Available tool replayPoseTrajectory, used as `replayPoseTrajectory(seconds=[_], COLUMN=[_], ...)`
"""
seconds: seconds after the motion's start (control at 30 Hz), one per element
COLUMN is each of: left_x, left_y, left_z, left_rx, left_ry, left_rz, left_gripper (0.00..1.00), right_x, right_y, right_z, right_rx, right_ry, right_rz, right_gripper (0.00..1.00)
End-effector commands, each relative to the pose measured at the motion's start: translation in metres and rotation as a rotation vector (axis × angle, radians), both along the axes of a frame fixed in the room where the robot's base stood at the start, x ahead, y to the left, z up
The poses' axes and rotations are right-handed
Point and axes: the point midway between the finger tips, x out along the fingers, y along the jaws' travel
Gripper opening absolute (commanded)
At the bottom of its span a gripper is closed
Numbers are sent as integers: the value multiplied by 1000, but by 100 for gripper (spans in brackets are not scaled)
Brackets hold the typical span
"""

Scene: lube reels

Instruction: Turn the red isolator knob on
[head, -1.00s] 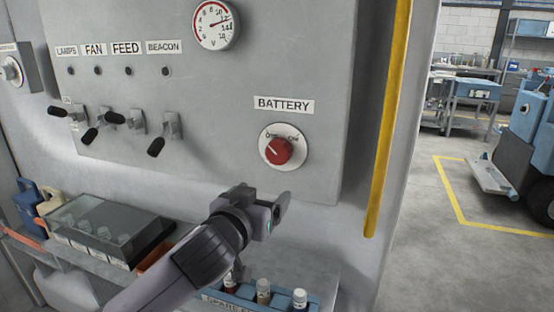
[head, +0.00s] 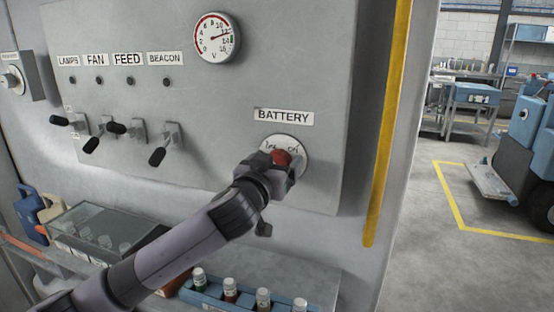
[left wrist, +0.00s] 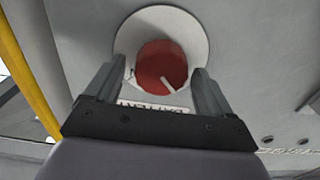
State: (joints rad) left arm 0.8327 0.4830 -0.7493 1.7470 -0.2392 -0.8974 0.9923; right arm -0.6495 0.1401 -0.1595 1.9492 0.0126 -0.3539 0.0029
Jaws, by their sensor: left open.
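The red isolator knob (head: 282,157) is on a round white plate (head: 300,147) under the BATTERY label (head: 284,116). In the head view my left gripper partly covers it. My left gripper (head: 281,168) is at the knob, its jaws open. In the left wrist view the red knob (left wrist: 160,66) sits between the two spread fingers of the gripper (left wrist: 158,78), with a visible gap on each side. Its white pointer mark slants to the lower right in that inverted view, the panel's upper left. The small words on the plate are partly hidden. My right gripper is not in view.
Several black-handled levers (head: 165,145) stick out left of the knob. A round gauge (head: 217,38) is above. A yellow strip (head: 388,130) runs down the panel's right side. Below are a clear-lidded case (head: 95,225) and a blue tray (head: 210,291) with capped bottles.

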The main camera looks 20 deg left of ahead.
Motion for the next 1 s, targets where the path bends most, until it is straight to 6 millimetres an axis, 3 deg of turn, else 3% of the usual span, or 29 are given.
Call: replayPoseTrajectory(seconds=[0.37,0.4,0.53,0.57,1.0], left_x=[5,5,5,5,5], left_y=[0,0,0,0,-1], left_z=[0,0,0,0,-1], left_rx=[0,0,0,0,76], left_ry=[0,0,1,1,-1], left_rz=[0,0,0,0,0], left_gripper=[83,80,37,32,32], right_x=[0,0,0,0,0], right_y=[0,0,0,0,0], right_z=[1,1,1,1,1], right_rx=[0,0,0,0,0], right_ry=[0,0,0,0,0], right_rz=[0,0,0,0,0], right_gripper=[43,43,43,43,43])
